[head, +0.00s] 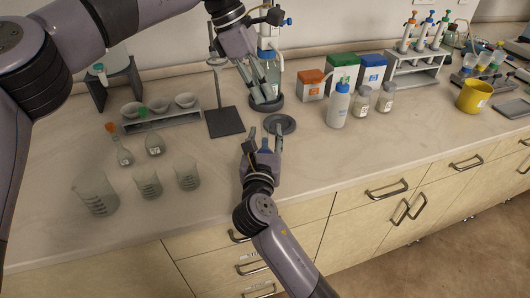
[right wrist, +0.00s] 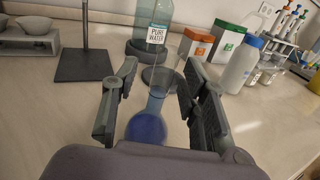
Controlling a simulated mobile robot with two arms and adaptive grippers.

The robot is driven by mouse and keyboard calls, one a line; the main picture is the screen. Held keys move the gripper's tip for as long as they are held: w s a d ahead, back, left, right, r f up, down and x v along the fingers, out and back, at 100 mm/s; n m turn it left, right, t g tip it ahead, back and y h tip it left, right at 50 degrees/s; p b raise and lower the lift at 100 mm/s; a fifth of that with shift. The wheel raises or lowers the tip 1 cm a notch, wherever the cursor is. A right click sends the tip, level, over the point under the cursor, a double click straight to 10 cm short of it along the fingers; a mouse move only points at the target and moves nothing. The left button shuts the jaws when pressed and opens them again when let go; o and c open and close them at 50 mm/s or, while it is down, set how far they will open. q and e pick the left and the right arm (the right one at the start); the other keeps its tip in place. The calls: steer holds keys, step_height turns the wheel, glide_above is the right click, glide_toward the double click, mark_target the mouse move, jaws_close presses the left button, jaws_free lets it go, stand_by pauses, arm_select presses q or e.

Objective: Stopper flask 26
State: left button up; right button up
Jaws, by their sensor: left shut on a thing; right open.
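A round-bottomed flask with blue liquid (right wrist: 147,126) stands between the open fingers of my right gripper (right wrist: 155,108), its neck upright; no number is readable on it. In the head view the right gripper (head: 263,140) is low over the bench, with a bit of the blue flask (head: 264,147) between its fingers. My left gripper (head: 260,88) is shut in front of the pure water bottle (head: 273,60); what it holds is hard to make out. The bottle also shows in the right wrist view (right wrist: 159,33). Flasks with an orange stopper (head: 111,127) and a green stopper (head: 143,111) stand at left.
A round dark plate (head: 280,124) lies just beyond the right gripper. A stand with a dark base (head: 225,122) is left of it. Beakers (head: 95,195) stand at front left. Boxes (head: 341,66) and a white bottle (head: 338,107) stand at right. The front bench strip is clear.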

steer(key=shift+c, duration=0.2)
jaws_close()
stand_by(0.6)
